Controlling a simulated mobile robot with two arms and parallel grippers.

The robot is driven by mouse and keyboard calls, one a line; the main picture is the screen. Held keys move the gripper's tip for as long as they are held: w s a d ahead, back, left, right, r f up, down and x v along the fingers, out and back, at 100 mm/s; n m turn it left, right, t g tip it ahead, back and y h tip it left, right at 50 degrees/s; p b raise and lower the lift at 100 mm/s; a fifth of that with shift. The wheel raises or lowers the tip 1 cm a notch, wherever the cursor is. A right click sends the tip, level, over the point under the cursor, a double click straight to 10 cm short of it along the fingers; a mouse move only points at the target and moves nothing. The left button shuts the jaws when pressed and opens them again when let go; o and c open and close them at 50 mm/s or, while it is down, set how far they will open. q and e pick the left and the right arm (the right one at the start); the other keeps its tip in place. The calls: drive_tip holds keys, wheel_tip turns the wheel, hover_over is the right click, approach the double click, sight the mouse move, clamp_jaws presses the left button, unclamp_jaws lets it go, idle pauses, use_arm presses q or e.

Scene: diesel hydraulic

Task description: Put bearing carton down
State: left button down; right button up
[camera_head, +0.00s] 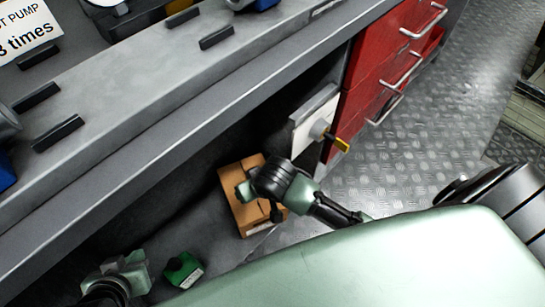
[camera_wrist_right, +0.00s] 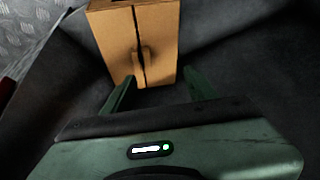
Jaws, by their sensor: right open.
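The bearing carton (camera_head: 228,179), a brown cardboard box, stands on the dark surface under the bench. My right gripper (camera_head: 246,190) is at it, and its wrist hides part of the box. In the right wrist view the carton (camera_wrist_right: 167,45) stands just ahead of the fingers, with a dark slit down its near face. The right gripper (camera_wrist_right: 160,82) is open there, its green fingers apart and empty near the carton's lower edge. My left gripper (camera_head: 132,265) is at the lower left; its jaw opening is not clear.
A small green box (camera_head: 183,270) lies between the left gripper and the carton. The grey bench (camera_head: 180,95) overhangs from above. Metal tread floor (camera_head: 440,120) lies beyond.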

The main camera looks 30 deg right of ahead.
drive_tip(key=s+d+r+n+t, duration=0.1)
drive_tip(key=s+d+r+t, duration=0.1)
drive_tip(key=s+d+r, duration=0.4)
wheel_tip(320, 180, up, 3)
drive_tip(key=s, duration=0.2)
drive_tip(key=shift+s+n+t, duration=0.3)
